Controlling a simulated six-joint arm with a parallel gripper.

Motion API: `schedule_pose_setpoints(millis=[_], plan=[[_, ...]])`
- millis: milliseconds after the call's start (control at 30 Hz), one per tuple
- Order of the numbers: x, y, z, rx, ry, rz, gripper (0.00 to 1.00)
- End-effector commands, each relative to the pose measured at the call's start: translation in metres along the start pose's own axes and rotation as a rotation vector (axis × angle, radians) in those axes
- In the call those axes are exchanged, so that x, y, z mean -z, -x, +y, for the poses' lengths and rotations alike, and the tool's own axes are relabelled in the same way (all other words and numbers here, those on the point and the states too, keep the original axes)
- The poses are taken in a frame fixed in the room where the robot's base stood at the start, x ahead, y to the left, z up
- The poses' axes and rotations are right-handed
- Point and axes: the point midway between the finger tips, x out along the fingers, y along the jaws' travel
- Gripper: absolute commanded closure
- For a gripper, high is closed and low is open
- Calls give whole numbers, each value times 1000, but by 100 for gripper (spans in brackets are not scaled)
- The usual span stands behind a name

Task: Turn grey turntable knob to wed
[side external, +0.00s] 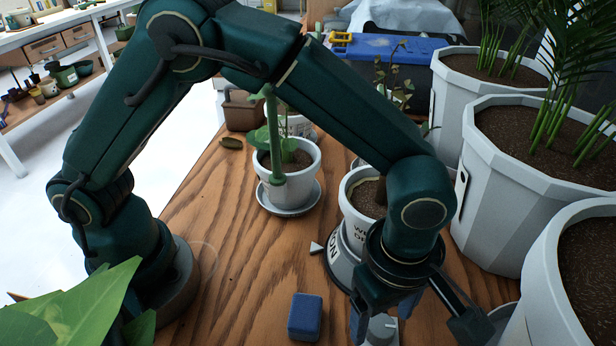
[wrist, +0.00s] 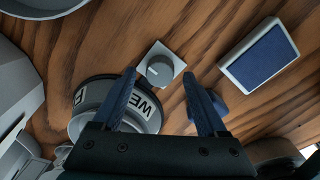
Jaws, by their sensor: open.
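The grey knob (side external: 381,330) sits on a small white square plate on the wooden table; it also shows in the wrist view (wrist: 160,69), where a mark on its face is too small to read. Next to it stands the turntable (side external: 341,262) with a lettered ring, seen in the wrist view (wrist: 82,104) with part of "WE" showing. A white pot (side external: 353,217) stands on it, partly hidden by my arm. My gripper (wrist: 160,73) is open, its two blue fingers apart on either side of the knob in the wrist view. I cannot tell whether they touch it.
A white pointer (side external: 317,247) stands beside the turntable. A potted plant on a saucer (side external: 289,207) stands behind. Large white planters (side external: 494,206) crowd the right side.

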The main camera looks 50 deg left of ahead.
Motion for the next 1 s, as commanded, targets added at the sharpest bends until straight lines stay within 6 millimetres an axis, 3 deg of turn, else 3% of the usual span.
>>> schedule_pose_setpoints(millis=[333,367,500,567,1000], plan=[[0,-8,0,0,0,0,25],[0,-8,0,0,0,0,29],[0,-7,0,0,0,0,82],[0,-7,0,0,0,0,100],[0,-7,0,0,-88,-5,100]])
